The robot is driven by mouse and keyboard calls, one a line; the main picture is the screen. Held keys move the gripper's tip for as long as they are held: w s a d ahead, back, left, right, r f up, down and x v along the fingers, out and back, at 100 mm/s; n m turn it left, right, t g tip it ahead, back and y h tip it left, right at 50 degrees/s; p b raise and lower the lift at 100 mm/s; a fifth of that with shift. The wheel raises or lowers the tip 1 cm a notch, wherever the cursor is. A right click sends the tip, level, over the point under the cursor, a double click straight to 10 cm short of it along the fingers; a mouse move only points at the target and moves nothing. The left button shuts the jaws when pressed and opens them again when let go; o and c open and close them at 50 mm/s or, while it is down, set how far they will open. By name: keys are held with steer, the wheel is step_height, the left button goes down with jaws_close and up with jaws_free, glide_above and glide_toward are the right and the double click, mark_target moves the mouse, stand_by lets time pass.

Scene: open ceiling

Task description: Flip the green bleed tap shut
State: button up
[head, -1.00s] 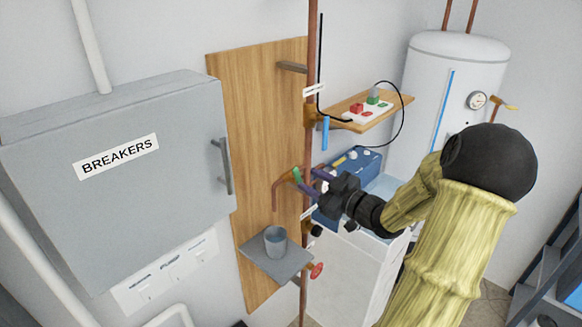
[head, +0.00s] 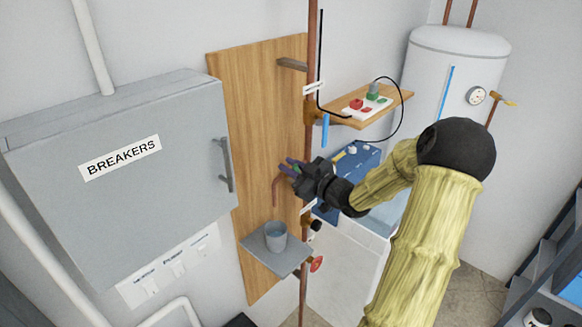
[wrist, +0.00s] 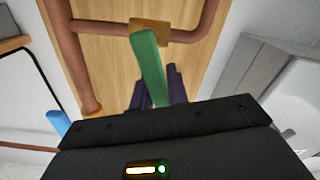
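The green bleed tap's lever (wrist: 150,65) hangs from a brass fitting (wrist: 150,31) on a copper pipe in the wrist view. It slants down toward my gripper (wrist: 158,80). The purple fingers show on either side of the lever, close to it. I cannot tell whether they press on it. The gripper body hides the tap's fitting there.
A grey shelf (head: 262,256) with a grey cup (head: 276,237) sits below my gripper. The vertical copper pipe (head: 312,60) runs close by. A breaker box (head: 120,170) stands left. A wooden shelf (head: 385,104) with red and green buttons is above right.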

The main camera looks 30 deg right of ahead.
steer(key=shift+r, duration=0.1)
jaws_close()
steer(key=shift+w+d+r+m+p, duration=0.1)
steer(key=shift+d+m+p, duration=0.15)
steer(key=shift+m+p, duration=0.4)
steer(key=shift+w+d+r+m+p, duration=0.1)
steer(key=shift+d+m+p, duration=0.1)
steer(key=shift+m+p, duration=0.4)
steer(key=shift+d+f+m+p, duration=0.15)
steer(key=shift+d+m+p, duration=0.25)
steer(key=shift+m, duration=0.45)
steer(key=o, duration=0.8)
jaws_free()
steer(key=b+v, duration=0.5)
steer(key=v, duration=1.2)
steer(key=shift+s, duration=0.15)
